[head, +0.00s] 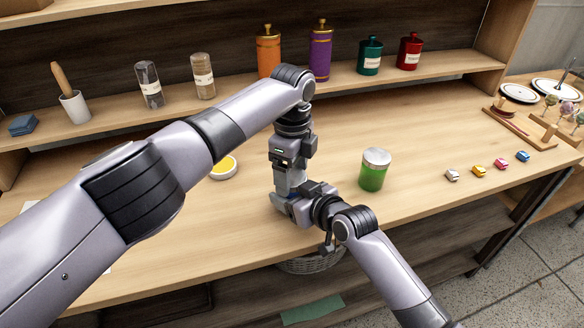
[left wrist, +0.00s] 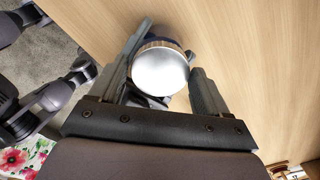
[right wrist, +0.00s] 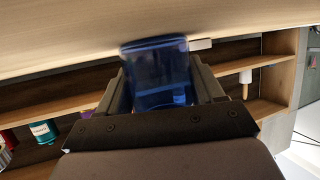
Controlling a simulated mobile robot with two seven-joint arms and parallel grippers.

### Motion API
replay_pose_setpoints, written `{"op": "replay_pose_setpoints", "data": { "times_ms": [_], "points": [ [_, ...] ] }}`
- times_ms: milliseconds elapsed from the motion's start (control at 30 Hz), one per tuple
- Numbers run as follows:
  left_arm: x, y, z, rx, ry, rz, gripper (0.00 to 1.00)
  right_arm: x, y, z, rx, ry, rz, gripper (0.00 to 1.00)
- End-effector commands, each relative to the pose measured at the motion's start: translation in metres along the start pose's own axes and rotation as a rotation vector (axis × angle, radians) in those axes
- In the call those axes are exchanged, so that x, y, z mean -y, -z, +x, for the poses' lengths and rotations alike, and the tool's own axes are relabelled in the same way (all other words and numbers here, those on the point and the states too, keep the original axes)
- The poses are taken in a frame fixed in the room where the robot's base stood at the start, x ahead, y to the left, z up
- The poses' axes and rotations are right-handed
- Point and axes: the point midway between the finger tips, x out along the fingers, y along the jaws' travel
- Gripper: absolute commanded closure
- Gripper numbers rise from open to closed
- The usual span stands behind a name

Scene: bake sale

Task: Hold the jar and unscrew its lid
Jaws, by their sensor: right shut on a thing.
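A blue see-through jar (right wrist: 157,78) stands between the fingers of my right gripper (right wrist: 160,90), which is shut on its sides. The jar's silver lid (left wrist: 160,70) faces my left gripper (left wrist: 168,65) in the left wrist view. The left fingers are open on either side of the lid, with the left finger very near its edge; contact cannot be made out. In the head view my left gripper (head: 288,186) points down above the jar, and my right gripper (head: 292,204) reaches in from the right. They hide most of the jar there, and its lid.
A green jar with a silver lid (head: 374,170) stands right of my grippers. A round yellow-topped container (head: 223,168) stands left. Several small coloured items (head: 478,171) lie at the right. Bottles and canisters line the shelf (head: 225,97) behind. A wicker basket (head: 311,264) sits below.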

Motion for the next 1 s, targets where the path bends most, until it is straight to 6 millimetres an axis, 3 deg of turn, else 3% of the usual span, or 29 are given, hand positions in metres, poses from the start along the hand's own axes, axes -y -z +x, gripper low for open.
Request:
{"op": "replay_pose_setpoints", "data": {
  "times_ms": [33, 100, 133, 333, 633, 933, 967, 1000],
  "points": [
    [0.0000, 0.0002, -0.0001, 0.000, 0.000, 0.000, 0.42, 0.0002, -0.0003, 0.0001, 0.001, 0.000, 0.000, 1.00],
    [0.0000, 0.0002, -0.0002, 0.000, 0.000, 0.000, 0.65, 0.0002, -0.0003, 0.0001, 0.001, 0.000, 0.000, 1.00],
    [0.0000, 0.0002, -0.0002, 0.000, 0.000, 0.000, 0.70, 0.0002, -0.0003, 0.0001, 0.001, 0.000, 0.000, 1.00],
    [0.0001, 0.0004, -0.0003, -0.001, 0.000, -0.024, 0.70, 0.0001, -0.0003, 0.0001, 0.001, 0.000, 0.000, 1.00],
    [0.0002, 0.0009, -0.0006, -0.002, 0.000, -0.280, 0.70, 0.0001, -0.0003, 0.0000, 0.001, 0.000, 0.000, 1.00],
    [0.0002, 0.0005, -0.0008, -0.001, 0.000, -0.298, 0.70, 0.0000, -0.0003, 0.0000, 0.001, 0.000, 0.000, 1.00],
    [0.0002, 0.0005, -0.0007, -0.001, 0.000, -0.298, 0.27, 0.0000, -0.0004, 0.0000, 0.001, 0.000, 0.000, 1.00],
    [0.0002, 0.0005, -0.0008, -0.001, 0.000, -0.297, 0.14, -0.0001, -0.0003, 0.0000, 0.001, 0.000, 0.000, 1.00]
  ]
}}
